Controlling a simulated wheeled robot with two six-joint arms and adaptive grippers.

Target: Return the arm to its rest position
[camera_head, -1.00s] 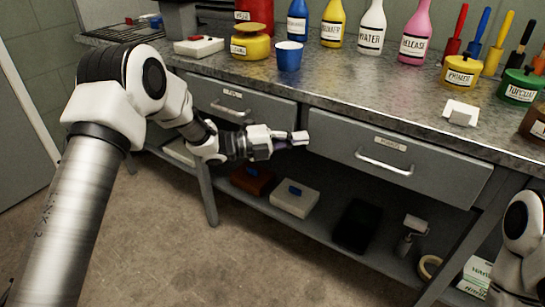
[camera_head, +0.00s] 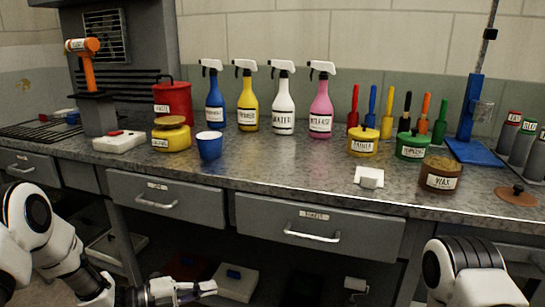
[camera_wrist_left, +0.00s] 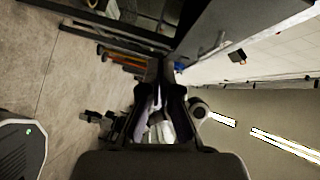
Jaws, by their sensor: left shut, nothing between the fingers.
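My left arm shows at the lower left of the head view. Its gripper (camera_head: 200,289) is at the bottom edge, in front of the bench and below the drawer fronts. It is shut and holds nothing. The wrist view shows its dark fingers (camera_wrist_left: 158,92) close together in the middle. Part of my right arm (camera_head: 470,272) shows at the lower right of the head view; its gripper is not seen there.
The metal bench (camera_head: 290,178) carries spray bottles, tins and a blue cup (camera_head: 209,146). Its left drawer (camera_head: 166,198) and middle drawer (camera_head: 318,226) are shut. A white box (camera_head: 236,281) lies on the shelf below, near the gripper in the picture.

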